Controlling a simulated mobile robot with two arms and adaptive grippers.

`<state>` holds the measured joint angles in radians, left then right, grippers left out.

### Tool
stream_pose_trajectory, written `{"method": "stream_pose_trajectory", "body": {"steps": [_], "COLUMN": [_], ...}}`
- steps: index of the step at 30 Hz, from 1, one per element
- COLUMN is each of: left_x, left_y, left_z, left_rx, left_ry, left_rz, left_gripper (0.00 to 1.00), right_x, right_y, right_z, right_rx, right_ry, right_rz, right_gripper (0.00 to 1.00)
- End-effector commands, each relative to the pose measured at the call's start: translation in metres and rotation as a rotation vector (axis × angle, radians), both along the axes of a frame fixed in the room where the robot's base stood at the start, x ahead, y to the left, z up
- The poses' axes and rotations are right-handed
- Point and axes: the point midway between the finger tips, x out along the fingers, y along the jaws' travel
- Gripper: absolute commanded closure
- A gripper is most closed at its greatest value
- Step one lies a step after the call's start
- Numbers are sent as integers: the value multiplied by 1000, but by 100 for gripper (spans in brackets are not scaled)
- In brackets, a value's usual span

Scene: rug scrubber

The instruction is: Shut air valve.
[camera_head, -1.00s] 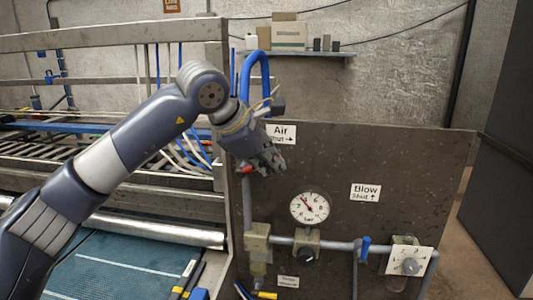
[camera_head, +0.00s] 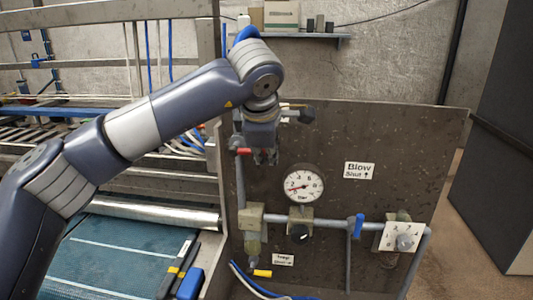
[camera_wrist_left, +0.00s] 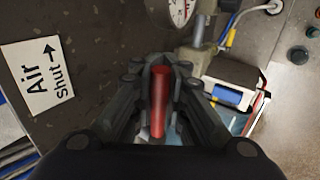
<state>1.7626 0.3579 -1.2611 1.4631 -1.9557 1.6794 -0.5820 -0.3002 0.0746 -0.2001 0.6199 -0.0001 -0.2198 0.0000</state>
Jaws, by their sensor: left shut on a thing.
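The air valve's red handle (camera_head: 243,151) shows at the left edge of the dark panel, on the grey vertical pipe. My left gripper (camera_head: 263,157) is at the valve, its fingers pointing down. In the left wrist view the red handle (camera_wrist_left: 159,100) lies between the fingers, and the gripper is shut on it. The "Air Shut" label (camera_wrist_left: 40,75), with an arrow, shows at the left of that view; in the head view my gripper and wrist cover it. The valve body is mostly hidden. My right gripper is not in view.
The pressure gauge (camera_head: 304,186) is below right of the gripper, its needle pointing left. The "Blow Shut" label (camera_head: 359,170) and a blue valve handle (camera_head: 358,226) are to the right. A conveyor with a metal frame (camera_head: 150,216) stands left; a shelf (camera_head: 300,36) hangs above.

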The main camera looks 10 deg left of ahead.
Motion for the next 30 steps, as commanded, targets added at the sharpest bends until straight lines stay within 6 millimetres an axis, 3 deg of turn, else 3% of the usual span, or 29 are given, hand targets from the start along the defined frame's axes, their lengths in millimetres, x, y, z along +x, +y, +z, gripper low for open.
{"method": "stream_pose_trajectory", "body": {"steps": [7, 9, 11, 23, 30], "left_x": [1, 1, 1, -2, -24], "left_y": [0, 0, 0, 0, 0], "left_z": [6, 6, 6, 6, 40], "left_rx": [0, -1, -1, -1, -1], "left_ry": [-13, -13, -11, -5, -9], "left_rz": [-4, -3, -3, -2, -2], "left_gripper": [100, 79, 67, 67, 67], "right_x": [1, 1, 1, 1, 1], "right_y": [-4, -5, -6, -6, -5], "right_z": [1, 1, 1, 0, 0], "right_rx": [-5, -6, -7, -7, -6], "right_ry": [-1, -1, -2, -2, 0], "right_rz": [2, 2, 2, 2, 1], "right_gripper": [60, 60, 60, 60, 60]}}
